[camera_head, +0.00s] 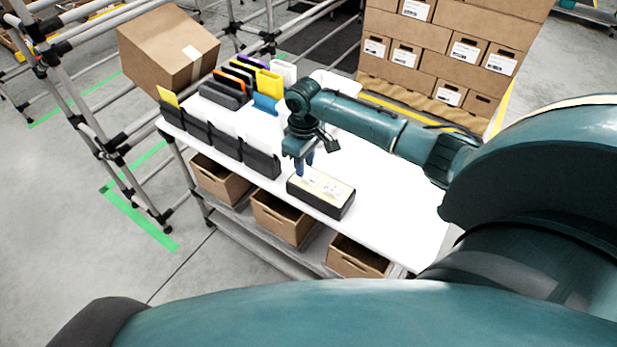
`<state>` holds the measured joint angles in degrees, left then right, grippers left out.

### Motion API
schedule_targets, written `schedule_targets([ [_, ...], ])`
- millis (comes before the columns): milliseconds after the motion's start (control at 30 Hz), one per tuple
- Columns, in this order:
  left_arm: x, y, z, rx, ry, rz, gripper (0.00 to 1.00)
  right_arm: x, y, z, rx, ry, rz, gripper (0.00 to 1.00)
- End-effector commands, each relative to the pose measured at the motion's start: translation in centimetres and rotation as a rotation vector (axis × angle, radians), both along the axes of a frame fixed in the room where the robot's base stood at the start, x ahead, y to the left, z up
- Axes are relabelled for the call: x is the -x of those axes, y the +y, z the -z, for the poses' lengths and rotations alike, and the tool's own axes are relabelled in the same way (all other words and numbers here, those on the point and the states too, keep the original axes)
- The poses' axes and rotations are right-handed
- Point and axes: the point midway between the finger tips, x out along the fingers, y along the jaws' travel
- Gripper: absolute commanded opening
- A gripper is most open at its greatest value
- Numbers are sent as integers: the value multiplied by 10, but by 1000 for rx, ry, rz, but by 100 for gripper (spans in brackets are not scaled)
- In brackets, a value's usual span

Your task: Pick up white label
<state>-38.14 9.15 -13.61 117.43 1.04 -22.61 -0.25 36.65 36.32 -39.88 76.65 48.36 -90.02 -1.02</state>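White labels (333,188) lie on top of a low black box (322,202) with a pale top, near the front edge of the white table. Another white label on the same box sits at its left part, partly under my gripper. My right gripper (304,172) points down over the left part of the box, with its fingertips at or just above the label there. The fingers look close together, but their gap is too small to judge. I cannot tell whether they touch a label. My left gripper is not in view.
Black holders (228,147) with white and yellow cards line the table's left front edge. Coloured folders (268,84) stand behind them. A tilted carton (165,50) is at the back left. Stacked cartons (425,30) stand behind. The table's right part (395,200) is clear.

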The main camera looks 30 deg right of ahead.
Motion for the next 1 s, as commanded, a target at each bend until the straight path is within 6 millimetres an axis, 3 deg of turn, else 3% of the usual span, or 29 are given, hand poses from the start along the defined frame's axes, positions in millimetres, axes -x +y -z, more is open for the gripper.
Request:
schedule_targets([
  [233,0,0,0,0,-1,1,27,-5,5,36,0,2,0,29],
  [567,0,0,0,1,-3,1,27,-5,5,43,1,0,-1,28],
  [900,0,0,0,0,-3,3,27,-5,5,43,1,0,-1,0],
  [1000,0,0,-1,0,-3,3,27,-5,5,43,1,0,-1,0],
])
